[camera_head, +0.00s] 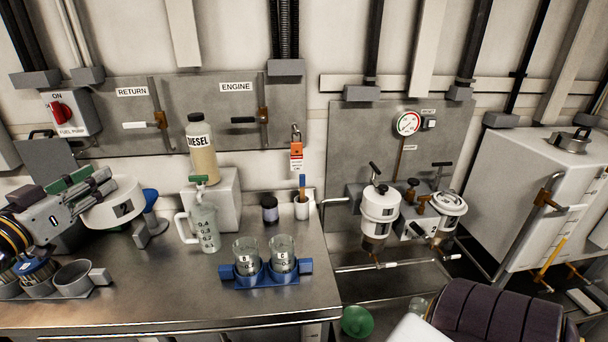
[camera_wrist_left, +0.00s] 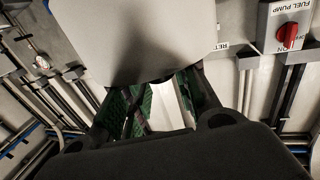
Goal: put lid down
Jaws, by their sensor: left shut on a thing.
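My left gripper (camera_head: 88,192) reaches in from the left above the bench. It is shut on a white, rounded lid (camera_head: 112,207), which is held tilted over the left part of the bench. In the left wrist view the lid (camera_wrist_left: 140,35) is a broad pale surface beyond the fingers (camera_wrist_left: 155,108). The exact grip contact is hidden. A blue-topped item (camera_head: 152,205) shows just behind the lid's right edge. My right gripper is not in view.
A clear measuring jug (camera_head: 208,232), diesel bottle (camera_head: 201,155) and blue holder (camera_head: 268,280) with two glass beakers stand right of the lid. Grey cups (camera_head: 75,277) sit at the bench's left front. Bare steel bench (camera_head: 165,290) shows in front. Filter housings (camera_head: 380,207) are further right.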

